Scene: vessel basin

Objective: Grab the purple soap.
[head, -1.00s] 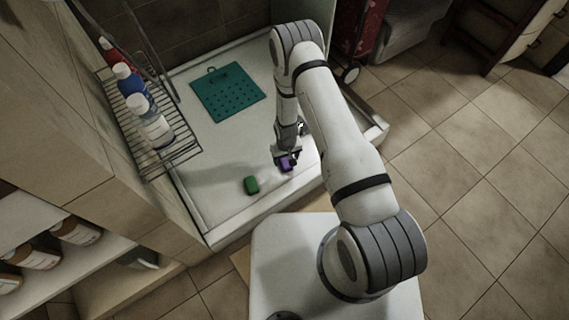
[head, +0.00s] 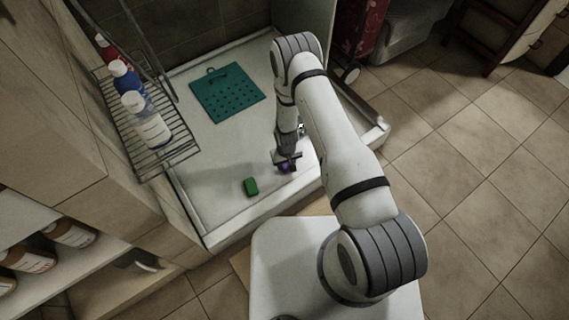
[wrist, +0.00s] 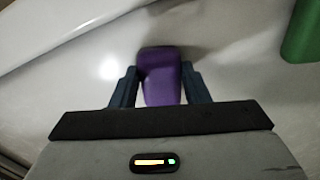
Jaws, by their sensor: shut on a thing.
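The purple soap (wrist: 161,77) is between the two dark fingers of my gripper (wrist: 160,88) in the wrist view. The fingers are shut on its sides, and its far end sticks out past the fingertips. In the head view the purple soap (head: 285,168) shows only in part below my gripper (head: 287,165), low over the white basin floor. I cannot tell whether the soap touches the floor.
A green soap (head: 250,187) lies on the white basin (head: 215,158) left of my gripper and also shows in the wrist view (wrist: 303,35). A teal mat (head: 228,94) lies farther back. A wire rack (head: 160,150) with several bottles stands at the left.

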